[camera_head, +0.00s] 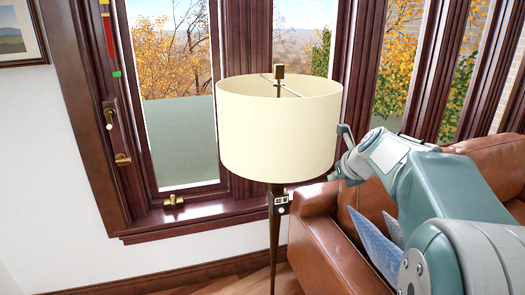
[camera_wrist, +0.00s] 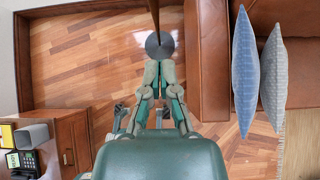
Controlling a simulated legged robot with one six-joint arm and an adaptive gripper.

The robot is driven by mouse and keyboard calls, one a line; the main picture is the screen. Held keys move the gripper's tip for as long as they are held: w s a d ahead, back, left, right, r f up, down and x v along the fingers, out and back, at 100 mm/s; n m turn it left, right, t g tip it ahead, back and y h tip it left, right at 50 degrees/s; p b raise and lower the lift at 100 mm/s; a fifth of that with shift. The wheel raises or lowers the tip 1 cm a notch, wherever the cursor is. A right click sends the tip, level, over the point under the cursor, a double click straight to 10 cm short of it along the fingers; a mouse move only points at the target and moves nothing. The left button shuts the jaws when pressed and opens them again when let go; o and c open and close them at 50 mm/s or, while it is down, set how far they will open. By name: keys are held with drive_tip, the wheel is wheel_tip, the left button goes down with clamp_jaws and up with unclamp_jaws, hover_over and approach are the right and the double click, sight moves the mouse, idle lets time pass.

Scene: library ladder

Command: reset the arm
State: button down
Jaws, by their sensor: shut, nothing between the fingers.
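My gripper (camera_wrist: 160,68) is shut and empty in the wrist view, its fingertips close together just below the round dark base of the floor lamp (camera_wrist: 159,45) in the picture. In the head view my arm reaches in from the right, and its end is beside the right edge of the lamp's cream shade (camera_head: 278,130). The shade hides part of it there. The lamp stands upright on its dark pole (camera_head: 274,245), with a small grey box (camera_head: 280,203) on the pole. I cannot tell whether my arm touches the shade.
A brown leather sofa (camera_head: 325,235) with blue cushions (camera_wrist: 245,70) stands to the right. Behind the lamp are dark wood windows and a sill (camera_head: 190,218). A wooden cabinet (camera_wrist: 70,140) with a phone (camera_wrist: 22,160) is at lower left in the wrist view. Wood floor (camera_wrist: 80,65) is clear around the lamp base.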

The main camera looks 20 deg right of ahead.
drive_tip(key=s+a+f+n+g, duration=0.1)
drive_tip(key=s+a+n+g, duration=0.1)
drive_tip(key=s+a+n, duration=1.5)
drive_tip(key=s+a+f+n, duration=0.1)
drive_tip(key=s+f+n, duration=0.2)
drive_tip(key=n, duration=0.6)
drive_tip(key=s+a+f+n+g, duration=0.1)
drive_tip(key=s+f+n, duration=0.2)
drive_tip(key=s+n, duration=0.4)
drive_tip(key=n, duration=0.2)
drive_tip(key=shift+s+a+n, duration=0.15)
drive_tip(key=shift+s+n, duration=0.05)
drive_tip(key=shift+n, duration=0.1)
